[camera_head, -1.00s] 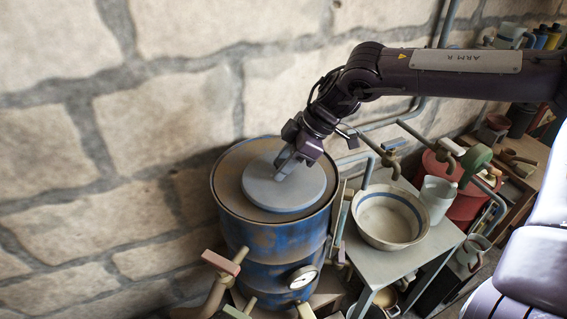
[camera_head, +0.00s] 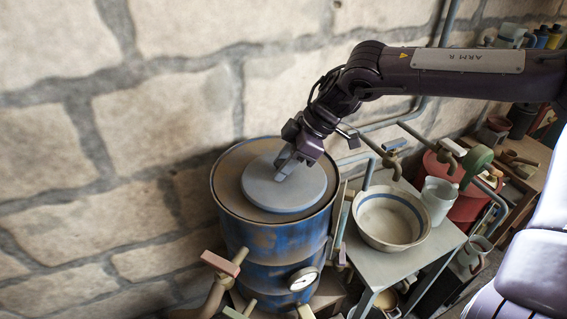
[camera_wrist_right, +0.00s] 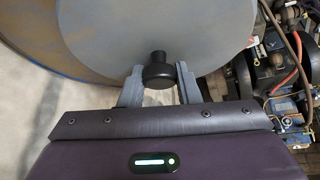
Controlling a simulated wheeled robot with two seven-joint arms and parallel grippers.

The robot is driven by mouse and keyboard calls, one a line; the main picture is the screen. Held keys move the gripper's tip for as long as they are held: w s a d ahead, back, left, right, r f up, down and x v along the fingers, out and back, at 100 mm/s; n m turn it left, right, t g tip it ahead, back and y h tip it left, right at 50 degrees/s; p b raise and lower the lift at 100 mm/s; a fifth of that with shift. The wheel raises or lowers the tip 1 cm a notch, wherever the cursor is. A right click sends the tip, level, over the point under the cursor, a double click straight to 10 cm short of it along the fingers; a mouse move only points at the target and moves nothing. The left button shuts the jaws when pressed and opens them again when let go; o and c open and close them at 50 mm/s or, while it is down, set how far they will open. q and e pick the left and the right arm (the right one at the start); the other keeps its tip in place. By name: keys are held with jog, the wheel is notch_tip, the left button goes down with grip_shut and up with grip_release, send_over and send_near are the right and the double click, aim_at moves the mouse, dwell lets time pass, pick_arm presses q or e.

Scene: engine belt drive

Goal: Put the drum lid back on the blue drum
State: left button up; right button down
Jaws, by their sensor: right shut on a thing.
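The drum lid (camera_head: 305,193) is a round grey disc with a dark knob (camera_wrist_right: 158,70), which shows in the right wrist view. It is at the top of the blue drum (camera_head: 262,238), toward the right of its brown top. I cannot tell whether it rests on the drum or is held just above it. My right gripper (camera_head: 287,165) comes down from above and is shut on the drum lid, with its grey fingers on either side of the knob in the right wrist view (camera_wrist_right: 158,84). My left gripper is not in view.
A stone wall stands behind the drum. A bowl with a blue band (camera_head: 391,217) and a pale mug (camera_head: 438,200) stand on a small table (camera_head: 400,262) to the right. A red tub (camera_head: 470,193) is behind. A dial gauge (camera_head: 303,279) is at the drum's lower front.

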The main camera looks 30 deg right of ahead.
jog(key=shift+f+b, duration=0.15)
jog(key=shift+b, duration=0.2)
jog(key=c, duration=1)
grip_release()
jog(key=b+v, duration=0.2)
jog(key=v, duration=0.5)
jog(key=shift+s+d+r, duration=0.1)
jog(key=shift+d+r, duration=0.05)
jog(key=shift+r, duration=0.2)
